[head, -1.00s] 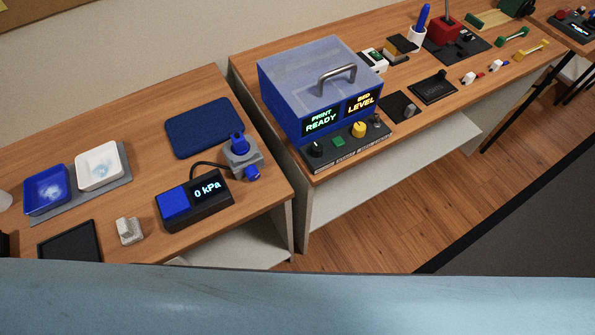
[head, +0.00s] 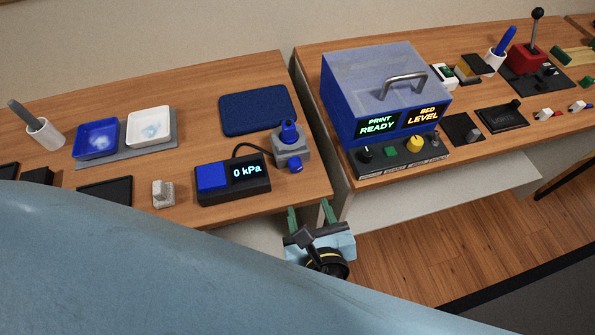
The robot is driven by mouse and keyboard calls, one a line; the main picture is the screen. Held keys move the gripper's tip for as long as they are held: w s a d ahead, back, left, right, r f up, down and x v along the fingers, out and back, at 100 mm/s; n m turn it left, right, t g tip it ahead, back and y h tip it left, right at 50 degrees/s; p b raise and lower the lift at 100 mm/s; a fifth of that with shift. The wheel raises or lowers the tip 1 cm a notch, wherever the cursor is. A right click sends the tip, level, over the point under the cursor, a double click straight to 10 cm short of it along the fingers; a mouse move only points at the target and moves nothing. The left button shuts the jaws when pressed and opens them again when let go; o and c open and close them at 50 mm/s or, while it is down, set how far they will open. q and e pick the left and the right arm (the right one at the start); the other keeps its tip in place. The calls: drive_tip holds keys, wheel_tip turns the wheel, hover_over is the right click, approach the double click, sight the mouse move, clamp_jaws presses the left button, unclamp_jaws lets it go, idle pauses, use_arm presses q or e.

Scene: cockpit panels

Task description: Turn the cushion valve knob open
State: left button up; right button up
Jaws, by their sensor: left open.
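The valve is a grey block (head: 291,151) near the right end of the left table. A blue knob (head: 288,131) stands on top of it and a blue round part (head: 295,166) sticks out at its front. A dark cable runs to a gauge box (head: 232,179) with a blue pad and a display reading 0 kPa. The dark blue cushion (head: 258,109) lies flat behind the valve. My left gripper (head: 310,211) is open, its two green fingers apart and empty. In the picture it is below the valve, by the table's front edge, not touching the knob. My right gripper is out of view.
A blue and grey printer-like box (head: 386,95) stands on the right table across a narrow gap. Blue and white trays (head: 150,126), a small grey switch (head: 162,193) and a cup (head: 43,133) are on the left table. My pale blue arm covers the lower left.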

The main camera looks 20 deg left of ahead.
sight(297, 169)
use_arm(q)
drive_tip(key=b+x, duration=0.2)
drive_tip(key=x, duration=1)
drive_tip(key=shift+w+a+r, duration=0.1)
drive_tip(key=shift+a+r, duration=0.05)
drive_tip(key=shift+a, duration=0.05)
drive_tip(key=shift+w+a, duration=0.25)
drive_tip(key=shift+w, duration=0.15)
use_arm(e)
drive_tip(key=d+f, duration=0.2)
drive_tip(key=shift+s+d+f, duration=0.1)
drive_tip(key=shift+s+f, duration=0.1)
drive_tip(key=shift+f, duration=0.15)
